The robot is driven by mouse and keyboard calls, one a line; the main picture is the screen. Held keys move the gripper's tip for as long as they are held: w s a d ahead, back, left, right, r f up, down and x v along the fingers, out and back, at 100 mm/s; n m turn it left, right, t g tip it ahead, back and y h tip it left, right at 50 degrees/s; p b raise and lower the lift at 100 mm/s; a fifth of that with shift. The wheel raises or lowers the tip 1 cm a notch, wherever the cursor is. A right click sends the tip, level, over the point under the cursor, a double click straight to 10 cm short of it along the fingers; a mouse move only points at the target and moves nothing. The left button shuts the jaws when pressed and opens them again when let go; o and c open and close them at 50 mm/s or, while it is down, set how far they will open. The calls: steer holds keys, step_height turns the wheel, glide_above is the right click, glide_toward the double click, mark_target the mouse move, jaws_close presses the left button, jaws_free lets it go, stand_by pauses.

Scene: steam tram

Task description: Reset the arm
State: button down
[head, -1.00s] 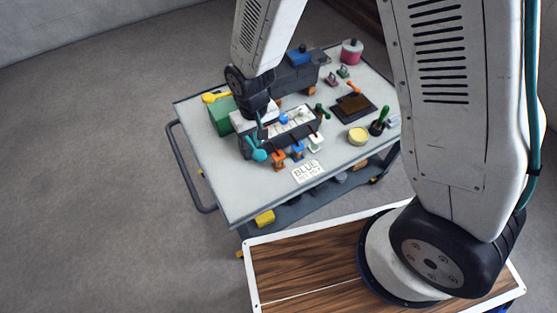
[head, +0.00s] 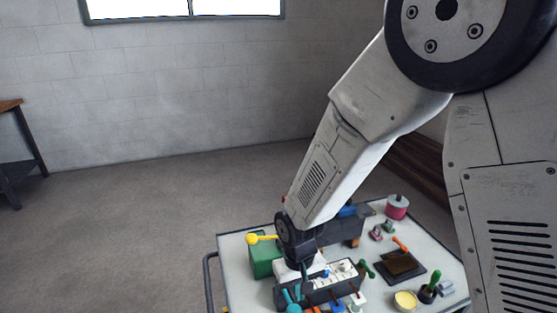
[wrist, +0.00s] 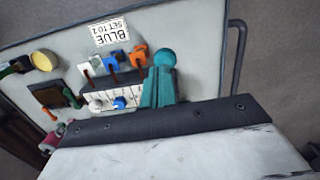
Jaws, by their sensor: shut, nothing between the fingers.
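My arm reaches down over the cart from the right in the head view. My gripper (head: 294,292) is at its lower end, low over the left part of the lever box (head: 335,285). In the wrist view the teal fingers of my gripper (wrist: 158,85) are together and hold nothing. A teal rounded knob (wrist: 165,57) shows at their tips; I cannot tell whether they touch it. Orange (wrist: 139,55), blue (wrist: 114,59) and white (wrist: 91,68) tabs line the box beside the fingers. A card (wrist: 109,33) reads "BLUE SET TO 1".
The cart top (head: 236,282) also bears a green box (head: 264,262) with a yellow knob, a dark tray (head: 401,266), a yellow round tub (head: 405,299), a green-handled tool (head: 431,284) and a red pot (head: 397,207). A bench (head: 22,150) stands far left. Floor left is open.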

steer(key=s+d+r+m, duration=0.1)
steer(key=s+d+r, duration=0.5)
steer(key=r, duration=0.3)
steer(key=s+d+r+m+t, duration=0.1)
steer(key=s+d+r, duration=0.5)
steer(key=r, duration=0.3)
steer(key=s+d+r+m+t, duration=0.1)
steer(key=s+d+r, duration=0.5)
steer(key=d+r, duration=0.2)
steer(key=shift+r+m, duration=0.3)
steer(key=shift+r, duration=0.65)
stand_by(1.8)
